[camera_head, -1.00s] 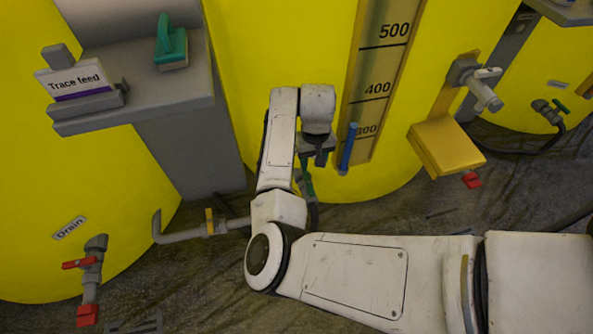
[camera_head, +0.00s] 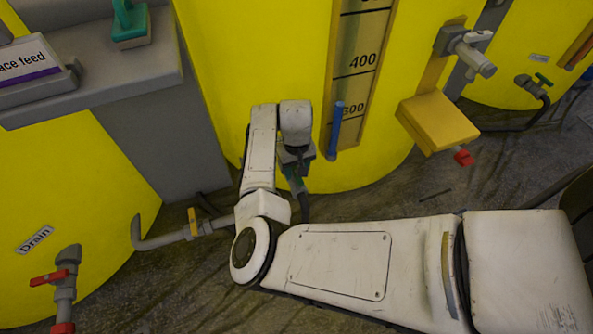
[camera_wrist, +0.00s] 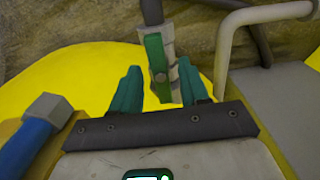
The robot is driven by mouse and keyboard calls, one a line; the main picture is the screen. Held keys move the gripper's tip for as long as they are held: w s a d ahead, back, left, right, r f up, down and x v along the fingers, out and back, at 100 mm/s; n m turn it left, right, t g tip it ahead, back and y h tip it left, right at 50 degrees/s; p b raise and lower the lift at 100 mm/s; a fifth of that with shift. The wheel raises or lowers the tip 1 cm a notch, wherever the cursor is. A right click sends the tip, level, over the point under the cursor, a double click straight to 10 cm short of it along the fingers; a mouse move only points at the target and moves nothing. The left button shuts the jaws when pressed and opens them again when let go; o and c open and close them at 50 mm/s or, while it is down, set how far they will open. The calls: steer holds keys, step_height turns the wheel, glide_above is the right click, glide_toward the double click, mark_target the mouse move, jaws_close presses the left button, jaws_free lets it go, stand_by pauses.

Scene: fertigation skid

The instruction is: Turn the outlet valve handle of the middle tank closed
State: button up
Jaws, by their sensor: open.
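The middle tank (camera_head: 250,60) is the large yellow one with the level scale. In the wrist view the green handle (camera_wrist: 156,57) lies lengthwise along the grey valve body (camera_wrist: 169,45), roughly in line with the pipe. My gripper (camera_wrist: 160,86) is open there, its two teal fingers on either side of the handle's near end. I cannot tell whether either finger touches it.
A blue bar (camera_head: 336,130) stands on the level scale, close right of my gripper; it also shows in the wrist view (camera_wrist: 32,138). A grey pipe with a yellow lever (camera_head: 193,222) runs low at left. A yellow box (camera_head: 437,122) juts out at right.

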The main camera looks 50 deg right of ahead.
steer(key=shift+c, duration=0.3)
jaws_close()
